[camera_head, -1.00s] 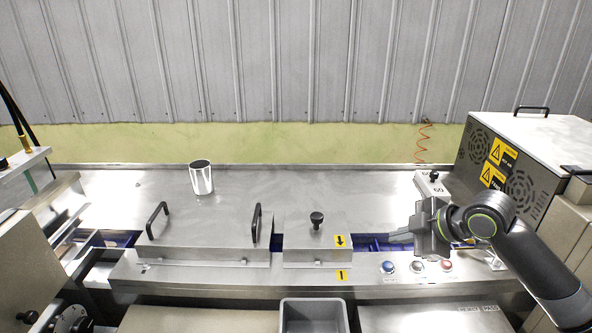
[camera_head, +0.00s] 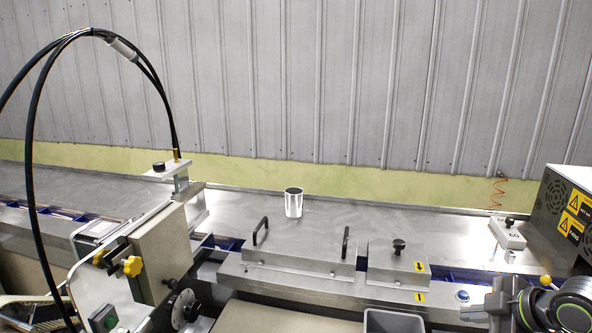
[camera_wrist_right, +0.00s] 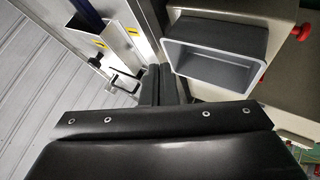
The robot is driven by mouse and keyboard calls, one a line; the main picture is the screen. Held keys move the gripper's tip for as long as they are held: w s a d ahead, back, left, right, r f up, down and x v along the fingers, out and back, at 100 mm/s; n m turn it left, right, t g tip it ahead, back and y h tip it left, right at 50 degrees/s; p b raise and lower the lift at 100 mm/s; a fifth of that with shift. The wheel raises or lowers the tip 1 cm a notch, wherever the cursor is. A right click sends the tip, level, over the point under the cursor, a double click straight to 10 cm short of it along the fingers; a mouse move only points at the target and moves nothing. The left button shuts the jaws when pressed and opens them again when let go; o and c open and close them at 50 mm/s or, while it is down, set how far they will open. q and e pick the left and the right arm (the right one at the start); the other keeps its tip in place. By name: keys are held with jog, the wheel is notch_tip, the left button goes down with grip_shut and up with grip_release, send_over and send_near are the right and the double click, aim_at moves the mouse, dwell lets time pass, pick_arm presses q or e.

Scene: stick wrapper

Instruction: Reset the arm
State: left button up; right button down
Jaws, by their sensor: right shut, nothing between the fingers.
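My right arm (camera_head: 560,308) shows at the lower right edge of the head view. Its dark gripper (camera_head: 474,313) points left over the front ledge of the steel machine, near a blue button (camera_head: 462,295). In the right wrist view the fingers (camera_wrist_right: 157,84) are together with nothing between them. My left gripper is not in view.
A grey bin (camera_head: 394,321) sits in front, also in the right wrist view (camera_wrist_right: 217,45). A sealing unit with cables (camera_head: 160,250) rises at left. A vented box (camera_head: 570,210) stands at right.

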jog(key=f, duration=0.2)
jog(key=s+f+m, duration=0.1)
jog(key=f, duration=0.2)
jog(key=s+f+m, duration=0.1)
jog(key=f, duration=0.1)
jog(key=shift+s+a+f+g, duration=0.25)
jog(key=shift+a+f+g, duration=0.05)
jog(key=s+a+f+m+g+h, duration=0.15)
jog(key=s+f+m, duration=0.3)
jog(key=s, duration=0.45)
jog(key=s+f+m+g+h, duration=0.1)
jog(key=s+f+m+h, duration=0.1)
jog(key=s+f+m, duration=0.35)
jog(key=s+a+f+m+g+h, duration=0.1)
jog(key=s+f+m+h, duration=0.3)
jog(key=s, duration=0.8)
notch_tip(320, 180, down, 25)
jog(key=d+n+g+y, duration=0.1)
jog(key=d+g+y, duration=0.1)
jog(key=s+a+f, duration=0.1)
jog(key=s+f, duration=1.3)
jog(key=f, duration=0.2)
jog(key=shift+s+a+g, duration=0.15)
jog(key=shift+a+g, duration=0.05)
jog(key=shift+g, duration=0.15)
jog(key=shift+y, duration=0.25)
